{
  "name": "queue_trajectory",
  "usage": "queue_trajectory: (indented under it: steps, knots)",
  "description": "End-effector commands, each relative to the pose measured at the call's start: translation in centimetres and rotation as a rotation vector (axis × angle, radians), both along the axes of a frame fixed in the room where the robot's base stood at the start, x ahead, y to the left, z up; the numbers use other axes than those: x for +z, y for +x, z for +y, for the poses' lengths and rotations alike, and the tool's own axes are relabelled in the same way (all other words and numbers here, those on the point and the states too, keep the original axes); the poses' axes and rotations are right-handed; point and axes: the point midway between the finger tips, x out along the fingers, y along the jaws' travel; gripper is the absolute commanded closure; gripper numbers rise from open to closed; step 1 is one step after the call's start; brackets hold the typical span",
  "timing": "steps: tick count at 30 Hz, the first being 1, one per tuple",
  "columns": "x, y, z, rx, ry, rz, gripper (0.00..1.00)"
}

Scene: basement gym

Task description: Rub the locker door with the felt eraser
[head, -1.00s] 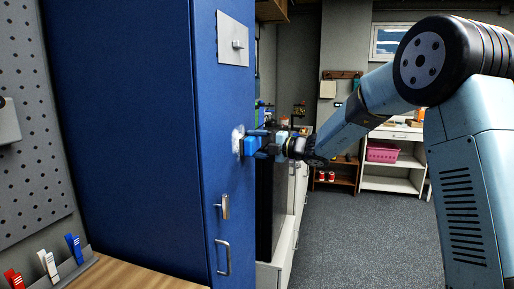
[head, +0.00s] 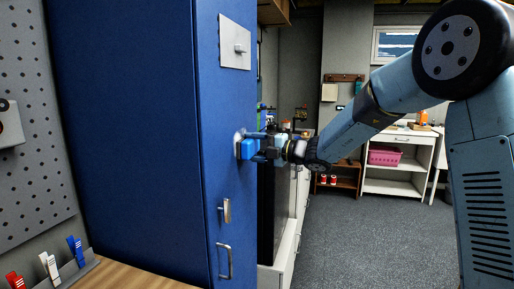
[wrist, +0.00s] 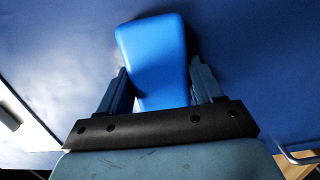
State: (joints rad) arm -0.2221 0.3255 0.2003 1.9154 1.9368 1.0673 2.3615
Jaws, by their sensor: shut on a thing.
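The tall blue locker's door (head: 222,105) stands upright at left centre in the head view and fills the background of the wrist view (wrist: 60,60). My gripper (head: 262,147) is shut on the bright blue felt eraser (head: 247,149), which also shows between the fingers in the wrist view (wrist: 155,55). The eraser's outer face is against the door or very close to it; exact contact is hidden.
A metal plate with a knob (head: 235,44) is above the eraser. A latch handle (head: 226,211) and a pull handle (head: 223,261) stick out below it. A wooden top (head: 135,276) with coloured clips is at lower left. Grey floor (head: 350,245) is open at right.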

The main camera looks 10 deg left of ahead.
Motion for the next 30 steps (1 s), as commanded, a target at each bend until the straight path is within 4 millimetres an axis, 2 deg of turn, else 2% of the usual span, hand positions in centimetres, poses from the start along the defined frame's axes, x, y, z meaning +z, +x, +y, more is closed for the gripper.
queue_trajectory:
  steps: [18,30]
  knots:
    - [0.0,-3.7,0.2,0.000,0.000,0.000,0.58]
    - [0.0,-5.3,0.5,0.000,0.000,0.001,0.58]
